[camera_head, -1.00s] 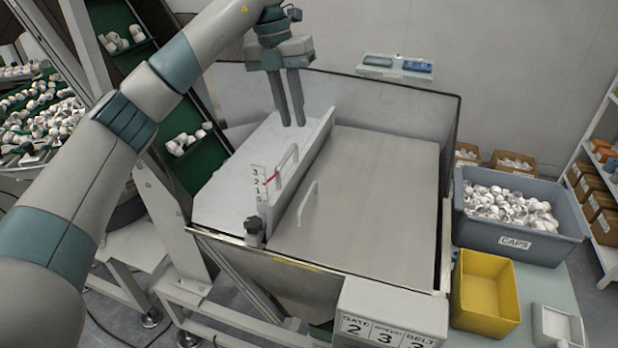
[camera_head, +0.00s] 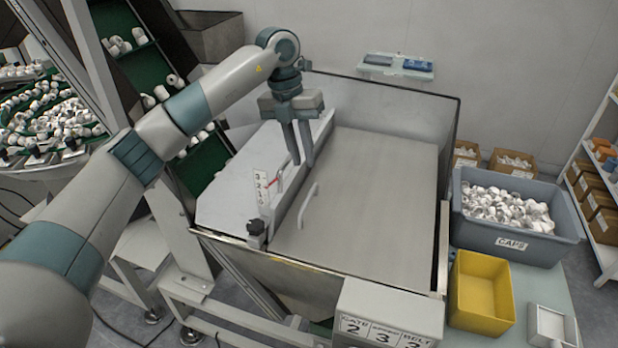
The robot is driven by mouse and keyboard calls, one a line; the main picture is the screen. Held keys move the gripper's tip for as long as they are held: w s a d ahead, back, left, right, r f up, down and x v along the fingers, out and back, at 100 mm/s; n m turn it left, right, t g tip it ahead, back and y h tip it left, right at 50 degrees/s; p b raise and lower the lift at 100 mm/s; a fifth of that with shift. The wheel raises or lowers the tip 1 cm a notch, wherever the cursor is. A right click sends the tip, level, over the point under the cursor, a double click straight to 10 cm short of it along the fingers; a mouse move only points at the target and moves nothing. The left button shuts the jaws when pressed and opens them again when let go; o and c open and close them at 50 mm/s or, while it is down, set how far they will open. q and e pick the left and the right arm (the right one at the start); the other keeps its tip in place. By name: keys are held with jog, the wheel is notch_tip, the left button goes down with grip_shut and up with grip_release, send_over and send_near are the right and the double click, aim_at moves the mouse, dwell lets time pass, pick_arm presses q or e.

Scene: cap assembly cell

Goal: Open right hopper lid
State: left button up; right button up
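The right hopper lid (camera_head: 370,190) is a flat grey panel lying shut across the hopper (camera_head: 275,278). Its pale bar handle (camera_head: 308,206) stands near its left edge, with nothing touching it. The left lid (camera_head: 232,190) lies beside it, with a raised edge between the two. My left gripper (camera_head: 302,163) points down above this edge, beyond the right lid's handle. Its two fingers are slightly apart and hold nothing that I can see. They partly hide the left lid's handle; I cannot tell whether they touch it. My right gripper is not in view.
A numbered gauge (camera_head: 261,190) with a red pointer and a black knob stand at the hopper's front left. A control box (camera_head: 390,310) sits at the front. A grey caps bin (camera_head: 515,243) and yellow bin (camera_head: 482,290) stand on the right.

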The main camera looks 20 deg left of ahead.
aim_at(311, 191)
pick_arm(q)
jog(key=f, duration=0.2)
jog(key=d+f+p, duration=0.1)
jog(key=f, duration=0.2)
jog(key=f+p, duration=0.1)
jog(key=f, duration=0.2)
jog(key=shift+d+f, duration=0.15)
jog(key=shift+d, duration=0.2)
grip_shut()
